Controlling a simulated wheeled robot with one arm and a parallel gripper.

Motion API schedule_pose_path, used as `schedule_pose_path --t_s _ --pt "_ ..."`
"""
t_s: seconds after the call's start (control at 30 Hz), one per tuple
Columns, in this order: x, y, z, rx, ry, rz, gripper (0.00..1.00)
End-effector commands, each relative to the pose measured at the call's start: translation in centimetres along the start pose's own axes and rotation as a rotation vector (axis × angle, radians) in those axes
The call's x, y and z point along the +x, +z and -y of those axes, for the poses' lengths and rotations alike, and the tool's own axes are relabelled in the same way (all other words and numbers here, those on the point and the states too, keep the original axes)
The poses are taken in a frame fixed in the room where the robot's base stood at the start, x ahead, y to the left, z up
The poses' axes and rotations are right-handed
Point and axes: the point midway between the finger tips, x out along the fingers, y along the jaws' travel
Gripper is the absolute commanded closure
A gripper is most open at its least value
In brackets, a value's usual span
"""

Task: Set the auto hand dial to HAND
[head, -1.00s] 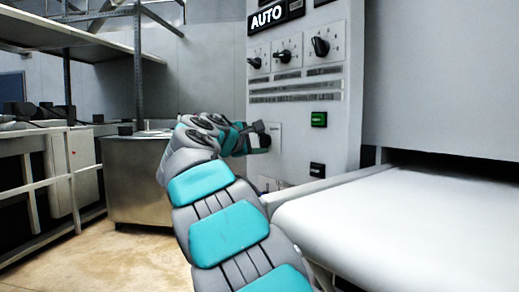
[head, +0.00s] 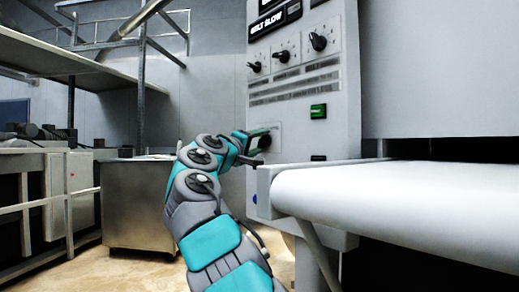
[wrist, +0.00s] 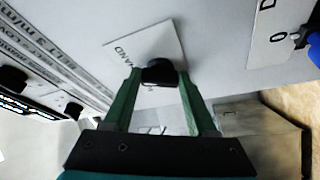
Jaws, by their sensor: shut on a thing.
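The auto hand dial (wrist: 160,71) is a black knob on a white plate (wrist: 142,40) on the grey control panel (head: 340,110). Other lettering is mostly hidden behind the knob. The knob's pointing direction cannot be made out. My gripper (wrist: 159,78) has its two green fingers on either side of the knob, shut on it. In the head view my gripper (head: 261,142) is at the panel's lower left, partly hiding the plate.
Several black knobs (head: 319,41) and a green button (head: 318,111) sit above and right. A black display (head: 274,20) reads BELT SLOW. The white belt (head: 400,200) extends right. A blue knob (wrist: 314,48) is near the plate. A metal cabinet (head: 138,205) stands left.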

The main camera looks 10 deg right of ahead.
Motion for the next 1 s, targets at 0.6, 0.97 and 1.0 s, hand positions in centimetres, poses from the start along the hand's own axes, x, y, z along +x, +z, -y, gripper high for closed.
schedule_pose_path --t_s 0.6,0.97,1.0 --pt "0.06 0.05 0.29 0.063 0.024 0.003 0.98" --pt "0.03 0.01 0.17 0.063 0.025 0.002 0.16" --pt "0.03 0.01 0.15 0.063 0.025 0.001 0.12"
